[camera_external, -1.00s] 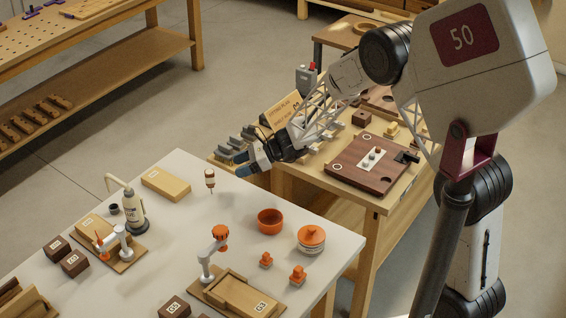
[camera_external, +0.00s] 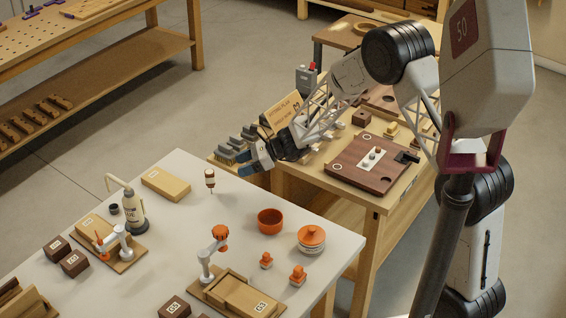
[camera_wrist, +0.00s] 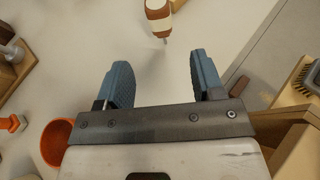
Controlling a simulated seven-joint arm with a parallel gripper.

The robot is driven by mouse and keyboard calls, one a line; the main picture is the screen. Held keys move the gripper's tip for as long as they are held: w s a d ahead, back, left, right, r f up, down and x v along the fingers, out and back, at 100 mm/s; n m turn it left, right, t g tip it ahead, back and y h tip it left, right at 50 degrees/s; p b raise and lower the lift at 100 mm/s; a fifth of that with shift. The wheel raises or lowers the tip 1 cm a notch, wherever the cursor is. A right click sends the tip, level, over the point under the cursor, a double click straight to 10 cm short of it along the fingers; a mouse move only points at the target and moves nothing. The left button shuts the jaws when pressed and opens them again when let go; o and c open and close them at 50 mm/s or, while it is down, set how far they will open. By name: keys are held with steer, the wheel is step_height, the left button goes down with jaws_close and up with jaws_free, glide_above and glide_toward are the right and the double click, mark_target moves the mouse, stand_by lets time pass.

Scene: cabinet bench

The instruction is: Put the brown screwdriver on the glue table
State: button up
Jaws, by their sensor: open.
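The brown screwdriver (camera_external: 210,179), with a brown and white handle, is near the far edge of the white table (camera_external: 335,244). It looks upright, with its thin shaft down; what supports it is unclear. In the wrist view, the screwdriver handle (camera_wrist: 158,14) shows at the top, beyond and between the two blue fingers (camera_wrist: 158,78).
Wooden trays (camera_external: 238,296) and dark blocks are nearer. A wooden bench (camera_external: 376,211) with a brown board stands behind. The table around the screwdriver is clear.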

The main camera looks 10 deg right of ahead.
steer(key=s+d+r+n+h, duration=0.3)
steer(key=s+d+r+n, duration=0.2)
steer(key=s+d+r, duration=0.5)
steer(key=s+d+r+n+h, duration=0.2)
steer(key=s+d+r+n, duration=0.3)
steer(key=d+r, duration=0.6)
steer(key=s+d+r+n+t+h, duration=0.1)
steer(key=s+d+n+h, duration=0.3)
steer(key=s+d, duration=0.8)
steer(key=s+d+r+n+t+h, duration=0.1)
steer(key=s+d+r+n+h, duration=0.1)
steer(key=s+d, duration=1)
steer(key=d+n+h, duration=0.1)
steer(key=d+h, duration=0.1)
steer(key=d, duration=0.1)
steer(key=shift+d+r+n+t+h, duration=0.3)
steer(key=shift+d+n, duration=0.05)
steer(key=shift+n, duration=0.05)
